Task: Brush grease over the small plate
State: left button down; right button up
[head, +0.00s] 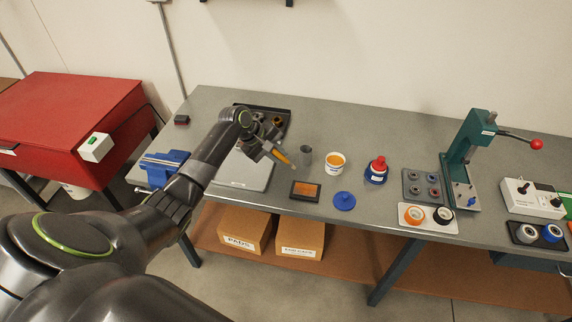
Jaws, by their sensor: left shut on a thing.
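The small plate (305,191) is a dark rectangle with an orange-brown surface, lying near the front edge of the bench. My left gripper (271,147) is shut on a slim brush (281,157) with an orange-yellow part. The brush slants down to the right, above and behind the plate, and looks apart from it. Its bristle end is too small to make out. An open white tub (336,162) with orange grease stands behind and right of the plate. A blue lid (344,201) lies in front of the tub. My right gripper is out of view.
A red-topped bottle in a blue base (377,170) stands right of the tub. A green press (467,155) and trays of rings are farther right. A blue vise (163,166) is at the left.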

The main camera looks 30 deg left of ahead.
pick_arm(q)
jog(key=shift+s, duration=0.15)
jog(key=shift+s+d+f, duration=0.15)
jog(key=shift+s, duration=0.3)
jog(key=shift+s+d+f, duration=0.1)
jog(key=shift+s+d, duration=0.05)
jog(key=shift+s, duration=0.3)
jog(key=shift+w, duration=0.1)
